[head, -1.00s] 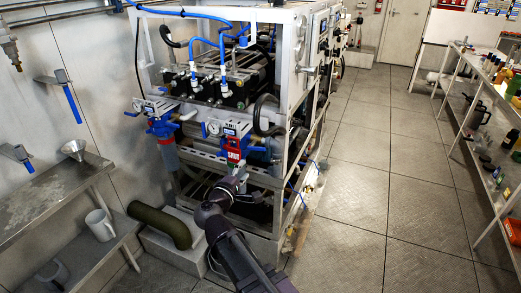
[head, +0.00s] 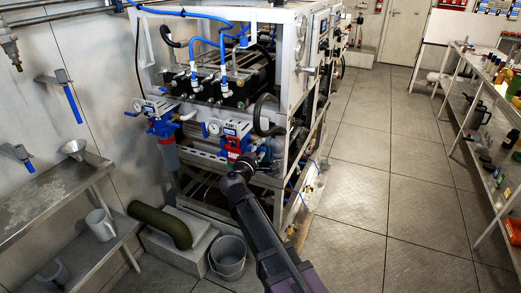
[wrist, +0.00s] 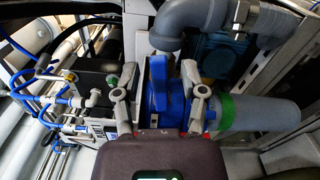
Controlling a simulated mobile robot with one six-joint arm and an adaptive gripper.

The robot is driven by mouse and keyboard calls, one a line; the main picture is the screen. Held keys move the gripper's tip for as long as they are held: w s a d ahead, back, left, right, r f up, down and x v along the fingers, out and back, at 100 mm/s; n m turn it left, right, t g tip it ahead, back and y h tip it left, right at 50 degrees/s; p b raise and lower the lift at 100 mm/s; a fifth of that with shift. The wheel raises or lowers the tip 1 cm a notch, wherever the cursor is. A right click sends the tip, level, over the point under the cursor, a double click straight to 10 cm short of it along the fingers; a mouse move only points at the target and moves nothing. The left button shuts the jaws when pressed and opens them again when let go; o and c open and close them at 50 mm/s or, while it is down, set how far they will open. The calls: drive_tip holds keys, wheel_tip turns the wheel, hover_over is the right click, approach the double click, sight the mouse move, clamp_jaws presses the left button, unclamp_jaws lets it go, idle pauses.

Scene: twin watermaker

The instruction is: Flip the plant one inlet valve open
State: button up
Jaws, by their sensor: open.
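Two blue inlet valve assemblies with labels sit on the front of the machine frame in the head view. The left one (head: 160,124) stands over a blue-grey filter housing. The right one (head: 236,131) has a gauge beside it and my arm in front; its label is too small to read surely. In the wrist view a blue valve handle (wrist: 160,85) stands up from a blue valve body. My gripper (wrist: 158,95) is open, its two grey fingers on either side of this handle with gaps visible. In the head view my gripper (head: 246,162) is just below the right valve, partly hidden by my wrist.
A grey pipe elbow (wrist: 185,25) and a green-banded grey cylinder (wrist: 265,112) are close to the fingers. A bucket (head: 228,258) and a dark green curved pipe (head: 160,224) stand below. A metal bench (head: 50,200) is at left; the floor at right is clear.

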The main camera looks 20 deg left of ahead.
drive_tip(key=shift+w, duration=0.25)
drive_tip(key=shift+c, duration=0.2)
clamp_jaws()
drive_tip(key=shift+f+m+b, duration=0.4)
drive_tip(key=shift+m, duration=0.8)
drive_tip(key=shift+o, duration=0.2)
unclamp_jaws()
